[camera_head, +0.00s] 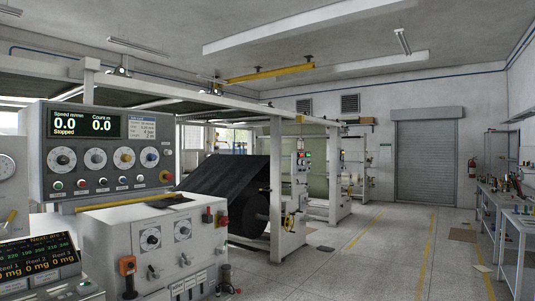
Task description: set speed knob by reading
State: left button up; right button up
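A grey control panel (45,183) stands at the left. Its dark display (84,124) reads Speed m/min 0.0, Count m 0.0 and Stopped. A small settings card (142,127) beside the display is mostly illegible. Neither of my grippers is in view.
A lower white cabinet (100,240) with two dials and an orange-red switch (128,266) stands in front. A dark screen (38,257) with reel readings is at lower left. A black roll machine (225,187) stands behind. The floor (380,255) at right is clear towards a shutter (428,160).

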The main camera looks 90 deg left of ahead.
aim_at(61, 159)
jog(key=u, duration=3.75)
jog(key=i+l+u, duration=0.3)
jog(key=i+l, duration=0.45)
jog(key=i, duration=0.1)
